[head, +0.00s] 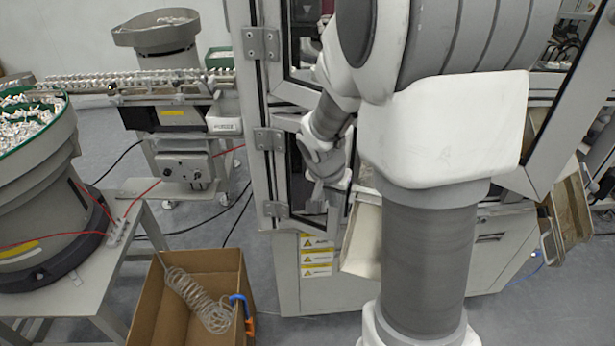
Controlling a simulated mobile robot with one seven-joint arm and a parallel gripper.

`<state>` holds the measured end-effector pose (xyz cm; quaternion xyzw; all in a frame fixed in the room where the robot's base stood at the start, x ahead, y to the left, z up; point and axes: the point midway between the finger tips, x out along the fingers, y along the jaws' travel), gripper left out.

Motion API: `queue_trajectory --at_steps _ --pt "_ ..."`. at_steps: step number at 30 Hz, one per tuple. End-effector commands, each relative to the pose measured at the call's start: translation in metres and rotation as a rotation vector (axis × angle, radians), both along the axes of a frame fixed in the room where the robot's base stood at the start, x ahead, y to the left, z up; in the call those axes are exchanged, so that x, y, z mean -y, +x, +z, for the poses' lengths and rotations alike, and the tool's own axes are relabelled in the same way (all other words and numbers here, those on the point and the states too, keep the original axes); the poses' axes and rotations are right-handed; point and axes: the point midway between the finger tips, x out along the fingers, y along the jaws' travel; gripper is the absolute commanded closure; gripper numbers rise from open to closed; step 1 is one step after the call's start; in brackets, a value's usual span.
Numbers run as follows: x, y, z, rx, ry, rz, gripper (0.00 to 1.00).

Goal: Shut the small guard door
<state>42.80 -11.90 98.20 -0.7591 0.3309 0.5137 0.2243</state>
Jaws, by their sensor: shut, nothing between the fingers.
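The small guard door (281,178) is the lower framed panel with a dark window on the left of the machine's front. It hangs on grey hinges (268,139) along its left side. My gripper (315,206) is shut and empty, pointing down in front of the door's window area. I cannot tell whether it touches the door.
A larger framed door (285,90) sits directly above. A cardboard box (178,322) with a coiled clear tube stands on the floor at front left. A feeder bowl (40,190) on a table is at left. A chute (361,242) juts out below the opening.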

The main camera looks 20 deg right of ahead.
Motion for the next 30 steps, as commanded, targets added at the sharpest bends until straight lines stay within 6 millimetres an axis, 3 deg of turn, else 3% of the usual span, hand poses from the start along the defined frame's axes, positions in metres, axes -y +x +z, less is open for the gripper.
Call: queue_trajectory --at_steps 30 --pt "0.025 0.023 0.0 -0.001 0.0 0.002 1.0"
